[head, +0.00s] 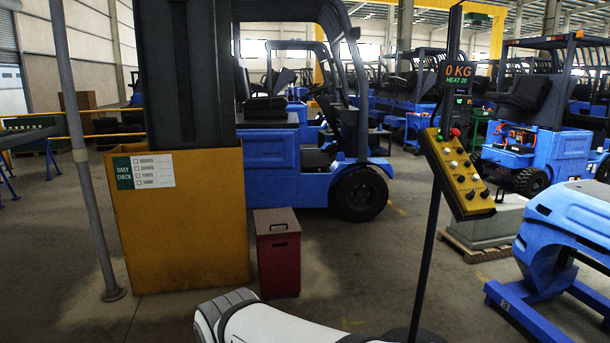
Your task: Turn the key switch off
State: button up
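A yellow control panel (459,175) is mounted on a dark upright post right of centre, tilted toward the lower right. It carries a red button (455,132), a green one beside it, several pale round controls in the middle, and dark knobs near its lower end. Which of these is the key switch is too small to tell, and so is its position. My white arm link shows at the bottom centre, below and left of the panel. My gripper is not visible.
A yellow block (185,220) with a "Daily check" label stands at left, with a dark red bin (277,252) beside it. A grey pole (85,160) is further left. A blue forklift (300,150) stands behind. Blue machinery (570,235) is at lower right. Floor between bin and post is clear.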

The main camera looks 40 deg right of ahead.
aim_at(470, 196)
jog(key=z, duration=0.1)
jog(key=i, duration=0.25)
jog(key=z, duration=3.3)
jog(key=i, duration=2.65)
jog(key=u, duration=2.55)
